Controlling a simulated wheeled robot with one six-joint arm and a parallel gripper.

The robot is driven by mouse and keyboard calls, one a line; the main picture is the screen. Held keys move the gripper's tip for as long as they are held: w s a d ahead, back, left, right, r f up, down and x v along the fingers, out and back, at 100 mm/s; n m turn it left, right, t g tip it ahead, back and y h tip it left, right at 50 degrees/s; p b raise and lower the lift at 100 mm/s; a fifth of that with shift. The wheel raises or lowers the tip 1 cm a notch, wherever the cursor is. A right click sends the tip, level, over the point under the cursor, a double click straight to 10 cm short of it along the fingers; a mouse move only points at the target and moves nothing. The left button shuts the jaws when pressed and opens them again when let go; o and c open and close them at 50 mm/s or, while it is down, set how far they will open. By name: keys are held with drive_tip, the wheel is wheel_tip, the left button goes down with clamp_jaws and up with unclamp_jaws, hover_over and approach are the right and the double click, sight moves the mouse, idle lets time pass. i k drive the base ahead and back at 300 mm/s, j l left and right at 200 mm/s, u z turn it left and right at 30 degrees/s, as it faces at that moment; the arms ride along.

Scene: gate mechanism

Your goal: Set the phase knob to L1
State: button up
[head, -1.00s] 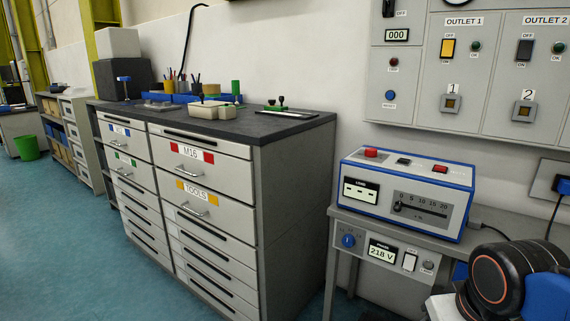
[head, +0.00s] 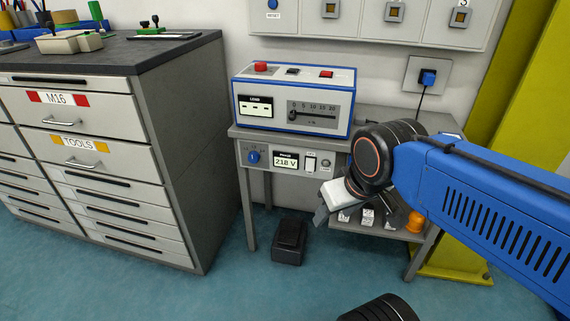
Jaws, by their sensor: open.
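The phase knob (head: 253,157) is a small blue dial on the grey panel under the bench top, in the left part of the head view. Small marks stand around it, too small to read, and I cannot tell which one it points at. The phase display (head: 286,161) beside it reads about 218 V. My gripper (head: 326,212) is right of the knob and lower in the picture, apart from it. Its dark fingers are partly hidden by its pale body, and it is open with nothing seen in it.
A white switch (head: 310,163) sits right of the display. A blue-edged load box (head: 294,100) stands on the bench. A black pedal-like box (head: 289,242) lies on the floor below. A grey drawer cabinet (head: 190,160) stands left; between it and the bench is a floor gap.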

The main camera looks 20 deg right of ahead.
sight(254, 157)
drive_tip(key=i+l, duration=0.1)
drive_tip(key=l, duration=0.2)
drive_tip(key=i+l, duration=0.15)
drive_tip(key=l, duration=0.2)
drive_tip(key=i+l, duration=0.1)
drive_tip(key=l, duration=0.2)
drive_tip(key=i+l, duration=0.15)
drive_tip(key=l, duration=0.15)
drive_tip(key=u, duration=0.05)
